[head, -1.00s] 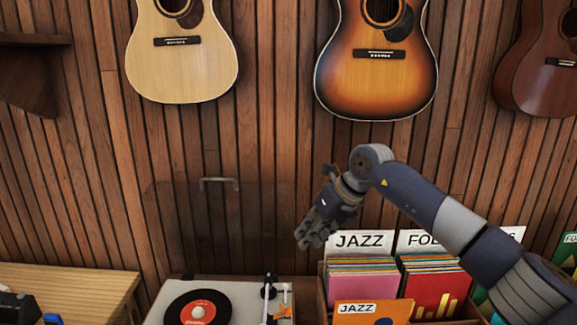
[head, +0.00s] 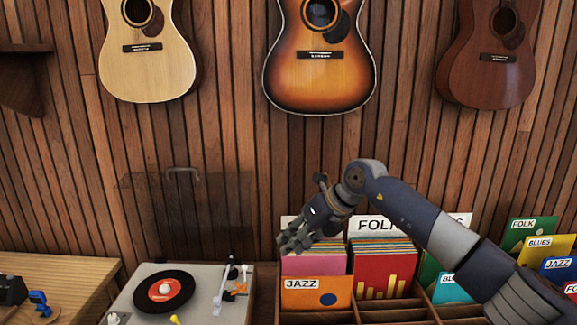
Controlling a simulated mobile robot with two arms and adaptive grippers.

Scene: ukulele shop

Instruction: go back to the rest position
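My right gripper (head: 296,240) shows in the head view, its arm coming in from the right. It hangs in front of the back row of the record crate (head: 339,317) and covers part of the sign there. Its fingers point down and to the left, and I see nothing held in them. The fingers are small and dark, so I cannot tell whether they are open or shut. My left gripper is not in view.
A turntable (head: 205,307) with a black record (head: 184,285) and raised clear lid stands left of the crate. An orange JAZZ sleeve (head: 316,299) stands in the crate. A wooden table (head: 75,270) is at left. Guitars (head: 318,75) hang on the slatted wall.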

